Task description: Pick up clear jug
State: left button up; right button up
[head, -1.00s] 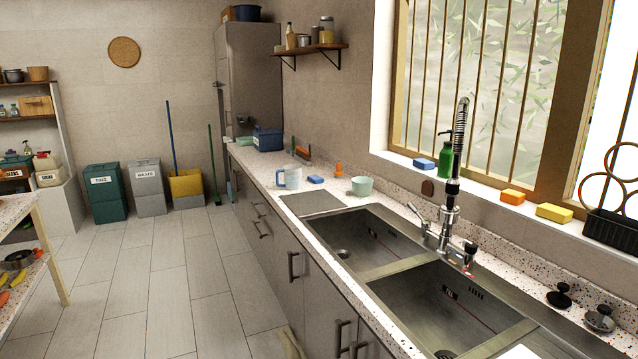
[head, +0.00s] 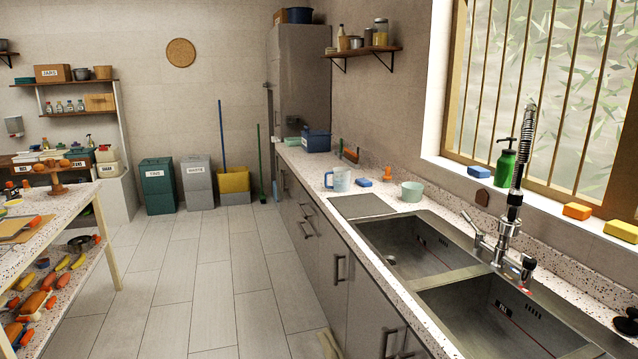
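The clear jug (head: 340,179) stands upright on the speckled counter, beyond the double sink, with its handle toward the left. It looks pale blue and see-through, and nothing is touching it. A blue sponge (head: 364,182) lies just right of it and a pale green bowl (head: 411,191) stands further right. Neither of my grippers shows in the head view, so I cannot see whether they hold anything.
The double sink (head: 459,274) with a tall spring faucet (head: 510,215) fills the near counter (head: 402,283). The tiled floor (head: 205,285) left of the cabinets is open. A shelved table (head: 75,225) with food stands at left. Bins (head: 157,186) stand at the back.

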aim_at(341, 175)
jog(key=z, duration=1.7)
jog(key=u, duration=1.7)
jog(key=z, duration=0.35)
jog(key=i+j+z, duration=0.65)
jog(key=j+z, duration=0.15)
